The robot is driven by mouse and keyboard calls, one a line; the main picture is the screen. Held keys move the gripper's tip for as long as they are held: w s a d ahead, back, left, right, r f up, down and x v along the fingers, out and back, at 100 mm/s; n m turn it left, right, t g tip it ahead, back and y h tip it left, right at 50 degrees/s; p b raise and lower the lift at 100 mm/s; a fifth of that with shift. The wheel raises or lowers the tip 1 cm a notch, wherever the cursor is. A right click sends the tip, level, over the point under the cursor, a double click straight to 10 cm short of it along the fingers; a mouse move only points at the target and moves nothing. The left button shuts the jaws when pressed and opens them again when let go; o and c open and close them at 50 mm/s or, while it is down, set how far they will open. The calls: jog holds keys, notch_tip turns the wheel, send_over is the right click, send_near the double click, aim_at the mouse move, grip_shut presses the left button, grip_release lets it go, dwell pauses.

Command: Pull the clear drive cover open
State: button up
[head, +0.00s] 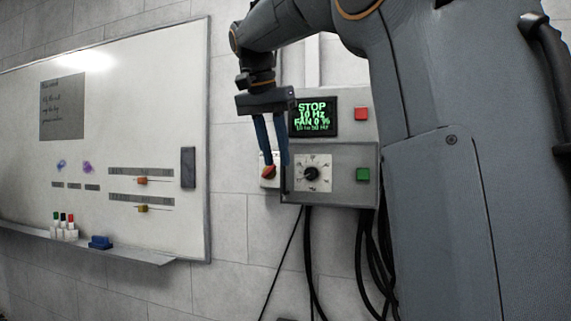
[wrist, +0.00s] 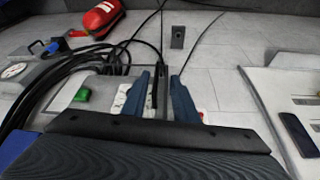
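The drive's grey control box (head: 365,185) is on the wall, with a lit display reading STOP, 10 Hz, FAN 0 %. A clear, greyish cover (head: 345,160) appears to lie over its lower front, with a black dial (head: 311,173) showing through. I cannot tell clearly whether it is shut. My gripper (head: 277,165) points down at the box's left edge, its two blue fingers apart. In the wrist view my gripper (wrist: 161,78) also shows a gap between the fingers, with a dark upright strip (wrist: 164,95) in line with it. I cannot tell whether a finger touches the cover.
An orange-red knob (head: 269,172) on a small plate sits by the left fingertip. Red (head: 361,114) and green (head: 362,174) buttons are on the box's right. Black cables (head: 309,260) hang below. A whiteboard (head: 110,130) with a tray is at left.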

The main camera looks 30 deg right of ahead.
aim_at(283, 169)
jog(key=x, duration=0.3)
jog(key=d+p+x, duration=0.1)
jog(key=x, duration=0.2)
jog(key=shift+r, duration=0.15)
jog(key=shift+c, duration=0.4)
grip_shut()
dwell(1.2)
